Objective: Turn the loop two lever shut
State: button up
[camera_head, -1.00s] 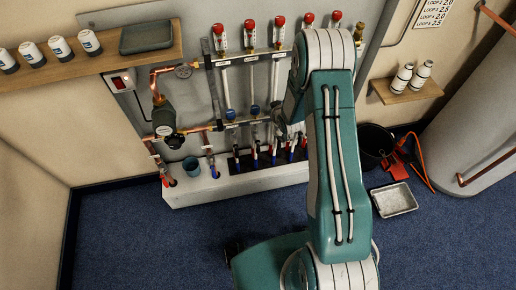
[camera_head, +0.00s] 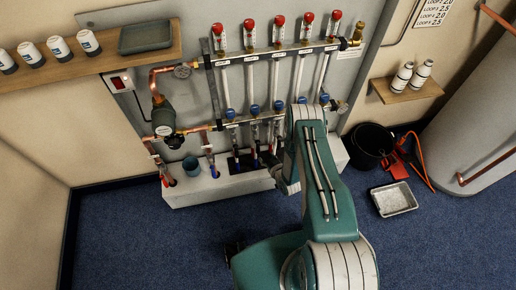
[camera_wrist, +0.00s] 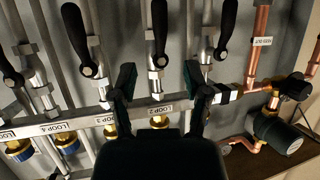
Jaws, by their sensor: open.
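The loop two lever (camera_wrist: 159,28) is a black handle above the LOOP 2 label (camera_wrist: 160,110) in the wrist view. It points straight up the picture, in line with its pipe, from a round metal pivot. My gripper (camera_wrist: 158,77) is open, with one dark finger on each side of this pipe and its valve body, near the lever's pivot end. I see no clear contact. In the head view my arm and wrist cover part of the lower valve row, so the loop two lever cannot be clearly told there.
Neighbouring black levers stand close on the left (camera_wrist: 78,35) and right (camera_wrist: 227,25) in the wrist view. Copper pipes and a pump (camera_wrist: 278,132) are at right. In the head view a black bucket (camera_head: 371,145) and metal tray (camera_head: 394,199) are on the floor.

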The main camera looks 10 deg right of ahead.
aim_at(259, 149)
jog(key=x, duration=0.9)
grip_shut()
